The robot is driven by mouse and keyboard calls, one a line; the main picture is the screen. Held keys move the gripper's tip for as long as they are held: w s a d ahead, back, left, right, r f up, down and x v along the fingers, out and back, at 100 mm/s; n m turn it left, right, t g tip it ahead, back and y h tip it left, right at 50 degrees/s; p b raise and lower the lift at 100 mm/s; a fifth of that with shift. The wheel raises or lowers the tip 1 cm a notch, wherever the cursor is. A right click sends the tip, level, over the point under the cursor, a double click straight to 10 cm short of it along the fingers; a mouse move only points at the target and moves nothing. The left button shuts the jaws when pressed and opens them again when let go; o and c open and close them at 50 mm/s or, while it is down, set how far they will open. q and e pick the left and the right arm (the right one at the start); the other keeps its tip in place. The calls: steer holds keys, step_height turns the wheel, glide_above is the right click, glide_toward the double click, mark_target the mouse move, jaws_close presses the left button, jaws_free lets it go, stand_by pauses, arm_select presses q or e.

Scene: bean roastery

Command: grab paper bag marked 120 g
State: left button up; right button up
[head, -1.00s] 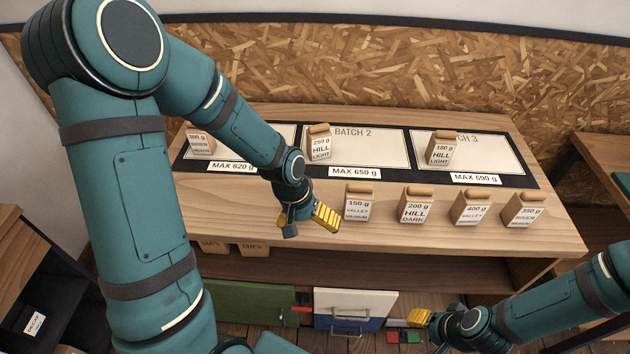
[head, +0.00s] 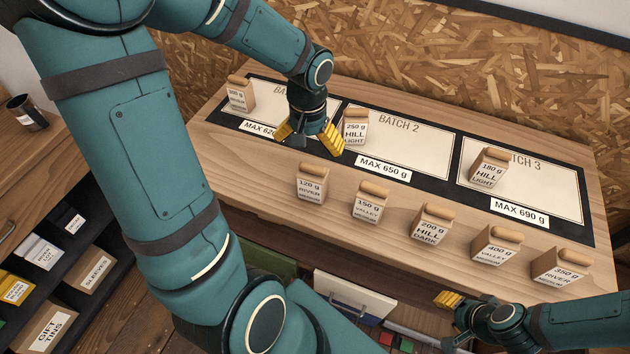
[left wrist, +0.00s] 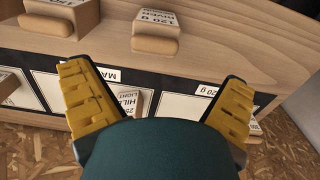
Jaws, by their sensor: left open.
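The paper bag marked 120 g (head: 311,185) stands upright on the bench at the left end of the front row, with a tan rolled top. It also shows at the top of the left wrist view (left wrist: 156,22). My left gripper (head: 308,135) is open and empty, behind and above the bag and apart from it, near the border between the first two batch fields. Its two yellow fingers (left wrist: 156,88) are spread in the left wrist view. My right gripper (head: 449,299) is low at the front edge of the bench, its jaws unclear.
Bags marked 150 g (head: 368,203), 200 g (head: 433,225), 400 g (head: 497,247) and 350 g (head: 560,270) continue the row. The 250 g bag (head: 355,128) stands close to my left gripper. The 180 g bag (head: 488,170) is on the third field.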

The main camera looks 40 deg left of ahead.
mark_target(313, 166)
arm_select(q)
step_height(313, 166, down, 5)
steer(key=shift+f+b, duration=0.2)
steer(key=shift+b, duration=0.2)
steer(key=f, duration=0.3)
steer(key=f+b, duration=0.1)
steer(key=f, duration=0.1)
steer(key=shift+w+d, duration=0.15)
steer(key=shift+w, duration=0.25)
steer(key=c, duration=1.1)
